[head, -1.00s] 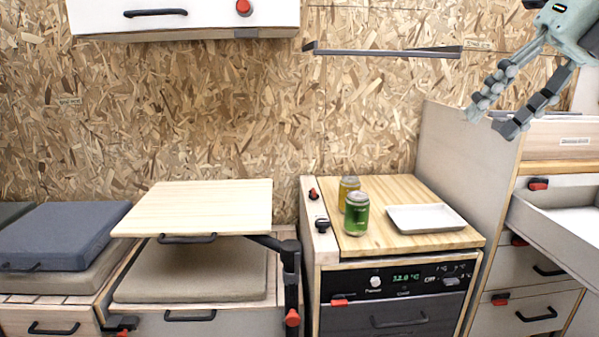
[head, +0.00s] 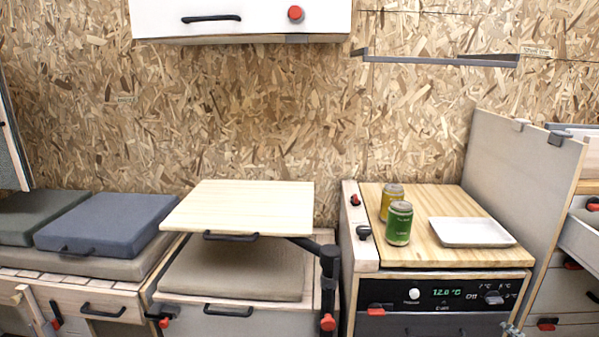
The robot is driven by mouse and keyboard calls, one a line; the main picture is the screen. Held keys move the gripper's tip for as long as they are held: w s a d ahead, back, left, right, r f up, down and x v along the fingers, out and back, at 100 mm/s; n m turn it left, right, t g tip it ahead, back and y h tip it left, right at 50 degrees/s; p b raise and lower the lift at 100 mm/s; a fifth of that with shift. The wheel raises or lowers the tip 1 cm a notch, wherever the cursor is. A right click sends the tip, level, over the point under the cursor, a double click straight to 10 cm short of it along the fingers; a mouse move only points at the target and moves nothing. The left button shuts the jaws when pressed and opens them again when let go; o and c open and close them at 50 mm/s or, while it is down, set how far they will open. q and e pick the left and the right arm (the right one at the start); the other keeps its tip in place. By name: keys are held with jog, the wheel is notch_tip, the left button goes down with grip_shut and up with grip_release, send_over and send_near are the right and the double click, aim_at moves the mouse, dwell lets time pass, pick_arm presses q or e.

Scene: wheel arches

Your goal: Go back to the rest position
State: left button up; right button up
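A small jointed grey piece (head: 512,330) at the bottom edge, in front of the oven, looks like the tip of my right gripper. The rest of it is out of frame, so its opening does not show. My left gripper is not in view. A green can (head: 398,223) and a yellow can (head: 391,200) stand upright, close together, on the wooden counter (head: 440,255). A white tray (head: 471,232) lies to their right.
A wooden swing table (head: 240,208) stands over a beige cushion to the left. Blue (head: 107,222) and dark green (head: 38,217) cushions lie farther left. A white cabinet (head: 245,18) and a grey shelf rail (head: 440,59) are above. A drawer (head: 582,235) sticks out at right.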

jog(key=s+a+f+m+g, duration=0.2)
jog(key=s+a+f+g, duration=0.2)
jog(key=s+f, duration=0.4)
notch_tip(320, 180, down, 2)
jog(key=shift+a+f, duration=0.15)
jog(key=shift+a, duration=0.45)
jog(key=s+a+f+g, duration=0.2)
jog(key=s+a, duration=0.1)
jog(key=s, duration=0.1)
jog(key=s+a+f+m+g+y, duration=0.1)
jog(key=s+a+f, duration=0.2)
jog(key=s+a, duration=0.1)
jog(key=s+a+f+m+g+y, duration=0.1)
jog(key=s+a+f+g, duration=0.1)
jog(key=s+a+f, duration=0.1)
jog(key=shift+s+a+f+g, duration=0.15)
jog(key=shift+s+a, duration=0.1)
jog(key=shift+s, duration=0.3)
jog(key=shift+s+a+g, duration=0.15)
jog(key=shift+s+a, duration=0.05)
jog(key=shift+s, duration=0.3)
jog(key=shift+c, duration=0.4)
